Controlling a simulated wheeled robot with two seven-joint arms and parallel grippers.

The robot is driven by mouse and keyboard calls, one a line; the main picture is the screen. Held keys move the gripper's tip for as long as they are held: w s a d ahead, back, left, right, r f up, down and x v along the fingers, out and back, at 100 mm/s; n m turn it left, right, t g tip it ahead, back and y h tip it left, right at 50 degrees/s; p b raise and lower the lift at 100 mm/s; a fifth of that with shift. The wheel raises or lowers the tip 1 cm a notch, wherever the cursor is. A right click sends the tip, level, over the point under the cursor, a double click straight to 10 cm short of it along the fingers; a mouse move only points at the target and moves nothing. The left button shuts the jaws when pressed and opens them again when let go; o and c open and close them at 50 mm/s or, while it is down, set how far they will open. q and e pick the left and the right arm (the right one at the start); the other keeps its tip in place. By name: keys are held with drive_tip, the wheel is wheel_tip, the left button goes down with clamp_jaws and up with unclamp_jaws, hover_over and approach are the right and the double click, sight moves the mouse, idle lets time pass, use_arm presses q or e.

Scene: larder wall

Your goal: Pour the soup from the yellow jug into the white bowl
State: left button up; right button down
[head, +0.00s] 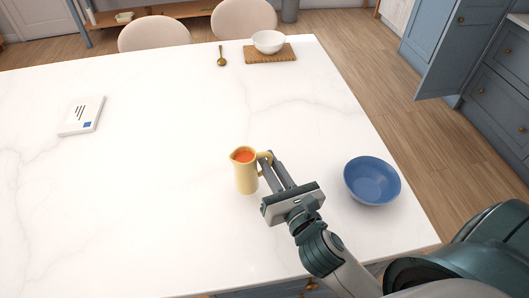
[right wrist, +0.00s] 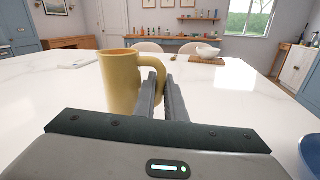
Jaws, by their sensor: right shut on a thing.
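The yellow jug (head: 245,175) stands upright on the white marble table, with orange-red soup (head: 244,156) showing at its top. My right gripper (head: 268,165) is shut on the jug's handle, on its right side. In the right wrist view the jug (right wrist: 119,82) is at the left and the fingers (right wrist: 162,82) meet at its handle. The white bowl (head: 268,41) is at the far edge of the table, on a wooden board (head: 270,57). It also shows small in the right wrist view (right wrist: 207,51). My left gripper is not in view.
A blue bowl (head: 372,181) stands to the right of my right gripper. A gold spoon (head: 221,57) lies left of the board. A white box or booklet (head: 82,116) lies at the left. The table between jug and board is clear. Chairs (head: 245,18) stand behind the far edge.

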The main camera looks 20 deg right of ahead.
drive_tip(key=shift+s+a+r, duration=0.1)
drive_tip(key=shift+s+r, duration=0.1)
drive_tip(key=shift+s, duration=0.75)
drive_tip(key=shift+s, duration=0.15)
